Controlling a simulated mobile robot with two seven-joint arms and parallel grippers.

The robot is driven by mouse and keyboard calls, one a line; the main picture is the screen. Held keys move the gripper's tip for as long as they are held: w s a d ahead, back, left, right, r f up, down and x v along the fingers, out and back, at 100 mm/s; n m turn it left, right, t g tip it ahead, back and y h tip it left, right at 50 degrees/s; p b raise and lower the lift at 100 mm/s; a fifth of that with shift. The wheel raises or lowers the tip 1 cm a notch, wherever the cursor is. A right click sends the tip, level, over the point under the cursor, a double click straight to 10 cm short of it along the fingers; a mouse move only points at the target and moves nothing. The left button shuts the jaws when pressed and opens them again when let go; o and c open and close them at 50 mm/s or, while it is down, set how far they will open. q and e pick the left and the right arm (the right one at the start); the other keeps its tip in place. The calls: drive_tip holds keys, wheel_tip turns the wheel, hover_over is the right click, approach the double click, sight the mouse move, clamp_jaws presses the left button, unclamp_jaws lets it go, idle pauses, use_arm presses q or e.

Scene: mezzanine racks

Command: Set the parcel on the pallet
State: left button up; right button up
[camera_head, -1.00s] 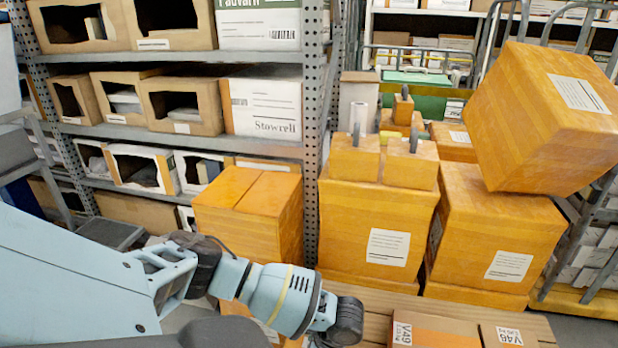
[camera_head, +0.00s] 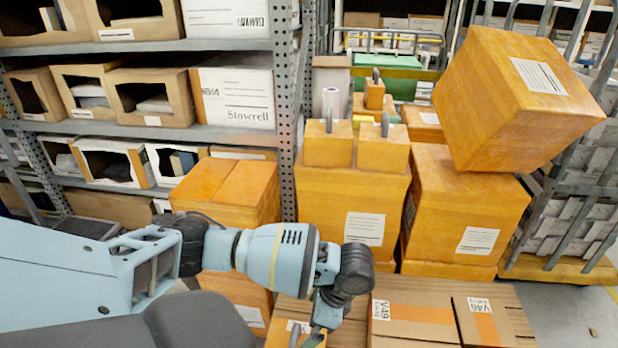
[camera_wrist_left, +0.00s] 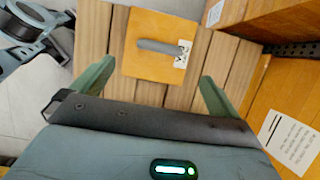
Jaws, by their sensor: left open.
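An orange parcel with a grey handle and a white label (camera_wrist_left: 138,62) sits on wooden slats in the left wrist view. The slats look like the top of the pallet (camera_wrist_left: 198,72). In the head view a labelled orange part (camera_head: 278,335), probably the same parcel, shows at the bottom edge, partly behind my wrist. My left gripper (camera_wrist_left: 156,86) is open and empty, its fingers spread either side of the parcel and apart from it. In the head view its fingers are mostly cut off at the bottom. My right gripper is not in view.
A flat cardboard box marked V49 (camera_head: 415,318) lies right of my wrist. Large orange boxes (camera_head: 345,215) stand behind, one tilted box (camera_head: 515,95) on top at the right. A metal rack (camera_head: 285,120) holds open bins at the left. Grey floor shows at lower right.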

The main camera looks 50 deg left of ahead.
use_arm(q)
drive_tip(key=s+d+f+n+t+h, duration=0.1)
drive_tip(key=s+d+f+h, duration=0.3)
drive_tip(key=d, duration=0.3)
drive_tip(key=s+d+f+n+t+h, duration=0.1)
drive_tip(key=s+d+f+t, duration=0.1)
drive_tip(key=s+d+f, duration=0.4)
drive_tip(key=s+d+f+t+h, duration=0.1)
drive_tip(key=s+d+f+h, duration=0.25)
drive_tip(key=d, duration=0.45)
drive_tip(key=s+a+n+t+y, duration=0.1)
drive_tip(key=s+a+n+t, duration=0.1)
drive_tip(key=s, duration=0.6)
drive_tip(key=s+a+n+t+y, duration=0.2)
drive_tip(key=s+a+n+t, duration=0.1)
drive_tip(key=s, duration=0.5)
drive_tip(key=a+n, duration=0.1)
drive_tip(key=a, duration=0.1)
drive_tip(key=shift+s+a, duration=0.35)
drive_tip(key=shift+s, duration=0.05)
